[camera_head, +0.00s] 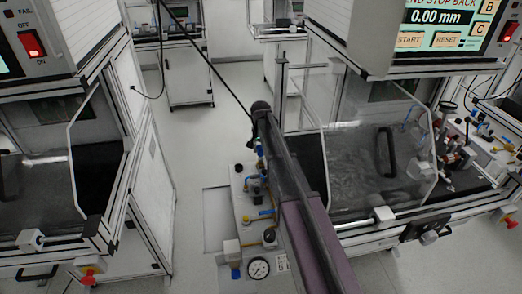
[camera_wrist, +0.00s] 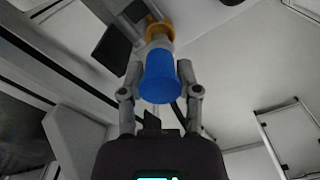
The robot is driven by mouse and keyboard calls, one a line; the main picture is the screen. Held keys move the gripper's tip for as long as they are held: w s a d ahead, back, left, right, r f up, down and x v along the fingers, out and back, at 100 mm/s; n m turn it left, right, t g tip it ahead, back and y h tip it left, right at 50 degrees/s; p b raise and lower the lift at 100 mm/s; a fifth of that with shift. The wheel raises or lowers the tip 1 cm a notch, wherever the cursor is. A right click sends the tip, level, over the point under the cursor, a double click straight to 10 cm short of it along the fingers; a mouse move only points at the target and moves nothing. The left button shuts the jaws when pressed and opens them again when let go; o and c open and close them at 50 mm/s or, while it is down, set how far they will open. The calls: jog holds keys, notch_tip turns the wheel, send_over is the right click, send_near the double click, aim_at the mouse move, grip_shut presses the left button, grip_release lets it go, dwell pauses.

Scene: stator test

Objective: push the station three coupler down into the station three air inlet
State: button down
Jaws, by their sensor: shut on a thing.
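In the wrist view my gripper (camera_wrist: 159,70) is shut on a coupler (camera_wrist: 160,86) with a blue sleeve, and its two fingers press from either side. A grey part and a yellow-orange ring (camera_wrist: 158,30) line up with the blue sleeve's far end. I cannot tell whether they are joined or only touching. In the head view my arm hides the gripper and the held coupler. The air panel (camera_head: 245,214) with blue and brass fittings lies beneath and left of the arm. I cannot make out which fitting is the station three air inlet.
A pressure gauge (camera_head: 258,268) sits at the panel's near end. A station with a clear guard (camera_head: 375,165) stands close on the right, another cabinet (camera_head: 145,150) on the left. A thin dark cable (camera_head: 207,62) slants down towards my arm's end. Floor is open behind.

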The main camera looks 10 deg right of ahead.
jog(key=shift+f+b, duration=1.45)
dwell(1.3)
jog(key=shift+c, duration=1.2)
grip_release()
jog(key=shift+r, duration=0.2)
notch_tip(320, 180, up, 9)
jog(key=p, duration=0.9)
jog(key=shift+d+r+p, duration=0.1)
jog(key=shift+r+p, duration=0.15)
jog(key=shift+p, duration=0.2)
